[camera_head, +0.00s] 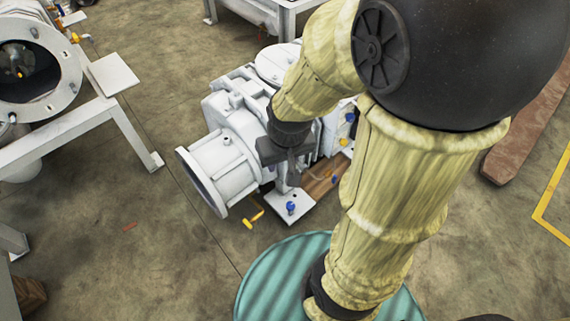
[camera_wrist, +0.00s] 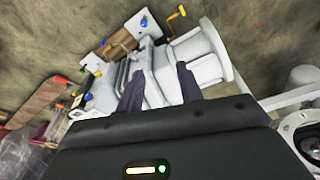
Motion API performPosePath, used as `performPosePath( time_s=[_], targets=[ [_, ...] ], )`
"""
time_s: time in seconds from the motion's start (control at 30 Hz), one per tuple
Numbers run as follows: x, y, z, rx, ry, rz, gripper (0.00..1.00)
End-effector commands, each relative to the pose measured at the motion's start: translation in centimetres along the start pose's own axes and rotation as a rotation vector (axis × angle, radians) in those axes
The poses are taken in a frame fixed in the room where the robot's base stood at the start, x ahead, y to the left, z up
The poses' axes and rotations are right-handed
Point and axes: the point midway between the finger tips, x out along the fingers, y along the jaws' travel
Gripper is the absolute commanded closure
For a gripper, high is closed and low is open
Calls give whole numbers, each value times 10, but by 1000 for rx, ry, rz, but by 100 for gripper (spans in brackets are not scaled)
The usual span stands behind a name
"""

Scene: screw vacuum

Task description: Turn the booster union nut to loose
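The white booster pump (camera_head: 230,115) stands on the floor, with a wide flanged cylinder (camera_head: 222,168) at its lower left. I cannot pick out the union nut for certain in either view. My gripper (camera_head: 293,178) hangs over the pump body and hides part of it in the head view. In the wrist view my gripper (camera_wrist: 160,86) has its two dark fingers apart, with the white pump body (camera_wrist: 155,92) and flanged cylinder (camera_wrist: 205,58) beyond them. Nothing shows held between the fingers. I cannot tell whether they touch the pump.
A yellow handle (camera_head: 253,218) and a blue knob (camera_head: 291,207) sit by the pump's base. A large open-flanged vessel (camera_head: 25,68) on a white frame (camera_head: 75,140) stands at the left. Bare floor (camera_head: 130,245) lies at the lower left.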

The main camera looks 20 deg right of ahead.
Motion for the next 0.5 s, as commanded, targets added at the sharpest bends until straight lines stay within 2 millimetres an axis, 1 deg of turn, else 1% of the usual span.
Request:
performPosePath(
  time_s=[0.3,0.37,0.5],
  targets=[
    [0,0,0,0,0,0,64],
    [0,0,0,0,0,0,58],
    [6,0,0,-20,-23,5,58]
  ],
)
